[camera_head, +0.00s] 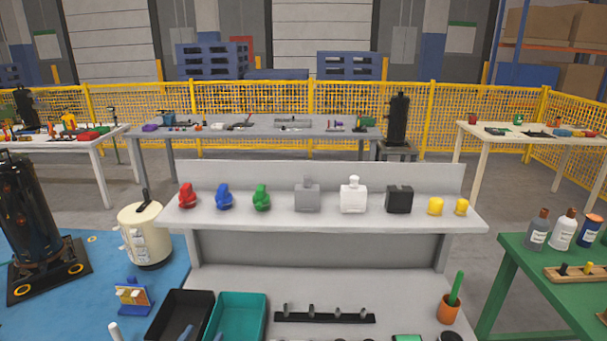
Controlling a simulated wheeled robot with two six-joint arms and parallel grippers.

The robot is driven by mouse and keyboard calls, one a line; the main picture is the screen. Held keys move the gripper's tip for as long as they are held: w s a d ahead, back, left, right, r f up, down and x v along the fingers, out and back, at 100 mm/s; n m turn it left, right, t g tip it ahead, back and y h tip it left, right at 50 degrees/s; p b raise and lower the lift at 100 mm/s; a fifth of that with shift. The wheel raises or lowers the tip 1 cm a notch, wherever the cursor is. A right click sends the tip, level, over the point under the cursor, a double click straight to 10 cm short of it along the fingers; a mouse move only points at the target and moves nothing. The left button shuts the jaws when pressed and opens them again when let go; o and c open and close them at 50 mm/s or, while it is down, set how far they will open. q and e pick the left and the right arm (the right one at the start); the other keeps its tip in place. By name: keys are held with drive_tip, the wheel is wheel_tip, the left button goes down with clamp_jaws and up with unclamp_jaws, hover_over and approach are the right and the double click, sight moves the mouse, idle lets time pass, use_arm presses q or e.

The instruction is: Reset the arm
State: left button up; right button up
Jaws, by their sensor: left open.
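Only the tips of what looks like my left gripper (201,335) show at the bottom edge. Its two blue-grey fingers are apart, one over the black tray (163,318) and one over the teal tray (252,318). Nothing shows between them. The rest of the left arm is below the picture. My right gripper is not in view.
A grey bench with a raised shelf (330,225) stands ahead, bearing coloured valves, bottles and yellow caps. A black peg rail (325,317) and an orange cup (448,309) sit below. A black compressor (30,225) stands left; a green table (530,290) stands right.

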use_arm(q)
drive_tip(key=shift+s, duration=0.1)
drive_tip(key=s+d+f+m+g, duration=0.1)
drive_tip(key=s+f+m+g, duration=0.8)
drive_tip(key=m, duration=0.9)
drive_tip(key=s+a+f+m+g+y, duration=0.1)
drive_tip(key=s+a+m+g+y, duration=0.15)
drive_tip(key=s+m, duration=0.6)
drive_tip(key=s+a+f+m+g+y, duration=0.1)
drive_tip(key=s+a+m+g+y, duration=0.2)
drive_tip(key=s+m, duration=0.5)
drive_tip(key=s+a+f+g, duration=0.1)
drive_tip(key=a+f, duration=0.1)
drive_tip(key=f, duration=1.4)
drive_tip(key=s+a+f, duration=0.1)
drive_tip(key=a+f, duration=0.1)
drive_tip(key=f, duration=1.4)
drive_tip(key=s+f+g, duration=0.1)
drive_tip(key=s+f, duration=1.6)
drive_tip(key=s, duration=0.1)
drive_tip(key=shift+a+f+n+h, duration=0.4)
drive_tip(key=shift+a+n+h, duration=0.05)
